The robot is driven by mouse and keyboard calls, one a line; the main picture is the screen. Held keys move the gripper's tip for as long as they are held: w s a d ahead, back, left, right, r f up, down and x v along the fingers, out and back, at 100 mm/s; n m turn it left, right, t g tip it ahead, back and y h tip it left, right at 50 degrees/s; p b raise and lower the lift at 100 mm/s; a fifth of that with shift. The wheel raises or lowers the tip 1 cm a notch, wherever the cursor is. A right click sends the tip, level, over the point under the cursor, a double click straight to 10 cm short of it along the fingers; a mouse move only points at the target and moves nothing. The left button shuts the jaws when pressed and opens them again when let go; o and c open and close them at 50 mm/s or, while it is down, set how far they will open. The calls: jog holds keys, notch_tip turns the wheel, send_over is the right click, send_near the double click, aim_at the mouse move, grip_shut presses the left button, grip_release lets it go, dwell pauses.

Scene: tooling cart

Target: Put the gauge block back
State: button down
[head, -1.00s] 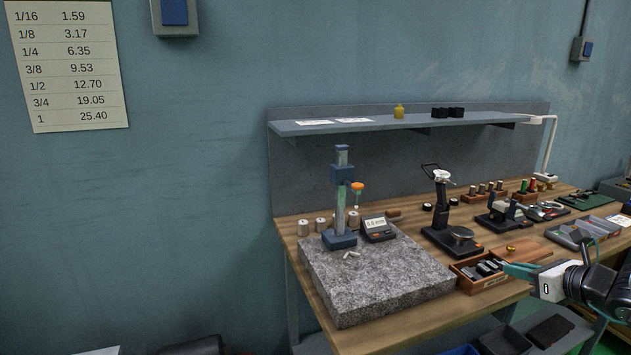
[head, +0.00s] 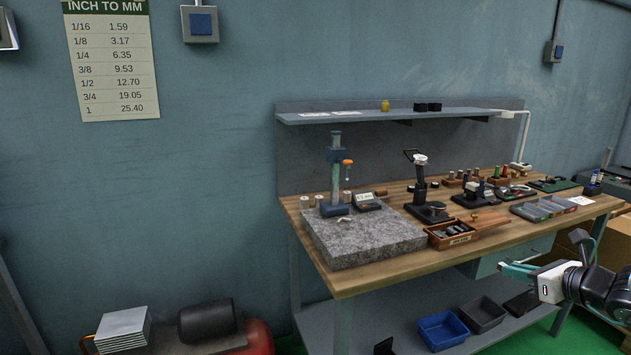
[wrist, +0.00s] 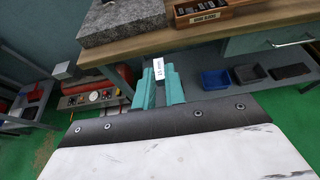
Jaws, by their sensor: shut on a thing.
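My gripper (head: 518,271) has teal fingers and is shut in front of the bench's front edge, below the bench top. In the wrist view, the gauge block (wrist: 158,70), a pale piece marked 15 mm, is held between the teal fingers. A wooden gauge block box (head: 436,244) with several dark and grey blocks inside stands at the bench's front edge, right of the granite plate (head: 365,244). The box also shows at the top of the wrist view (wrist: 227,14), apart from my gripper.
An indicator stand (head: 335,175) and a small digital display (head: 366,202) are at the granite plate's back. A black dial gauge stand (head: 420,190) is behind the box. A grey compartment tray (head: 545,208) lies right. Blue (head: 442,330) and black bins sit on the lower shelf.

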jog(key=w+a+m+h, duration=0.1)
jog(key=w+m+h, duration=0.1)
jog(key=w, duration=0.7)
jog(key=w+a+f, duration=0.2)
jog(key=a, duration=0.5)
jog(key=w+a+f+n+y, duration=0.1)
jog(key=w+a+f, duration=0.2)
jog(key=a, duration=0.5)
jog(key=shift+a, duration=0.25)
